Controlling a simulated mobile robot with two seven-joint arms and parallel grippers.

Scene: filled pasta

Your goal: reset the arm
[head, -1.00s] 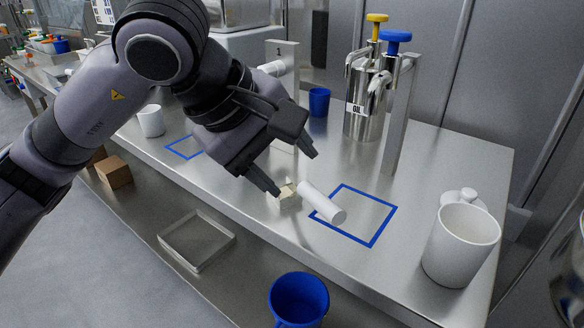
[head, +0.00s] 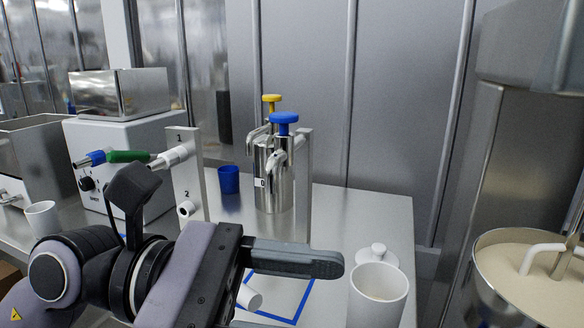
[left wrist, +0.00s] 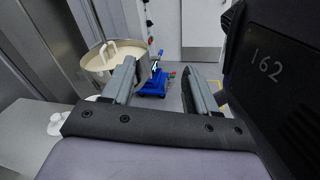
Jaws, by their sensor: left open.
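My left arm comes in from the lower left in the head view. My left gripper (head: 330,264) points right, above the front of the steel table, with nothing seen between its fingers. In the left wrist view, its two grey fingers (left wrist: 160,82) are apart and empty. A white cylinder (head: 250,297) lies on the table by the blue square outline (head: 300,308), partly hidden behind the gripper. My right gripper is not in view.
A white mug (head: 378,298), a blue cup (head: 229,180) and a steel oil dispenser (head: 273,190) stand on the table. A numbered stand (head: 185,178) holds tools. A large pot (head: 485,285) of beige contents is at right, also in the left wrist view (left wrist: 138,68).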

